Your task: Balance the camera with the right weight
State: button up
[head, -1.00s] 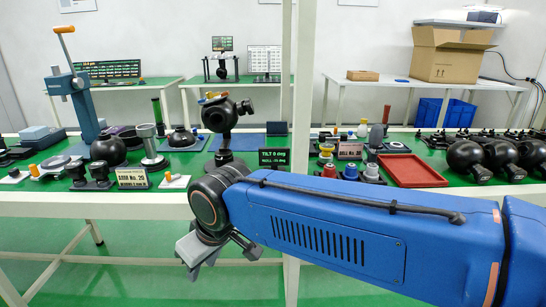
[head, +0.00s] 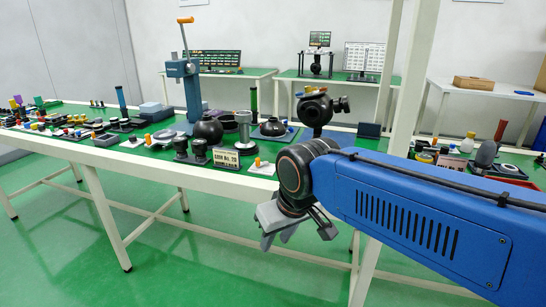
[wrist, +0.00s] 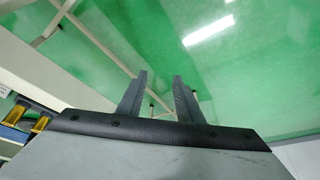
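A black ball-shaped gimbal camera (head: 315,108) stands on the bench, partly hidden behind my arm in the head view. Several small weights with coloured knobs (head: 95,125) lie on the left part of the bench. A few more (head: 425,155) stand to the right of the post. My gripper (head: 274,232) hangs in front of the bench edge, below table height. In the wrist view its two fingers (wrist: 160,98) are apart with nothing between them, over the green floor.
The long bench (head: 125,160) has a white front edge and legs. A white post (head: 400,80) rises right of the camera. A blue press (head: 188,85) with an orange handle and a label sign (head: 226,158) stand on the bench. The floor (head: 200,250) in front is clear.

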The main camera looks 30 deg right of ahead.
jog(key=w+d+r+m+g, duration=0.1)
jog(key=w+d+r+m, duration=0.1)
jog(key=w+r, duration=0.55)
jog(key=w+d+r+m+g, duration=0.1)
jog(key=w+d+r+m, duration=0.15)
jog(key=w+r, duration=0.5)
jog(key=m+g, duration=0.2)
jog(key=m, duration=0.3)
send_near(258, 158)
jog(key=shift+n, duration=0.25)
notch_tip(258, 158, down, 9)
jog(key=shift+w+f, duration=0.1)
jog(key=shift+w, duration=0.05)
jog(key=shift+a, duration=0.1)
grip_shut()
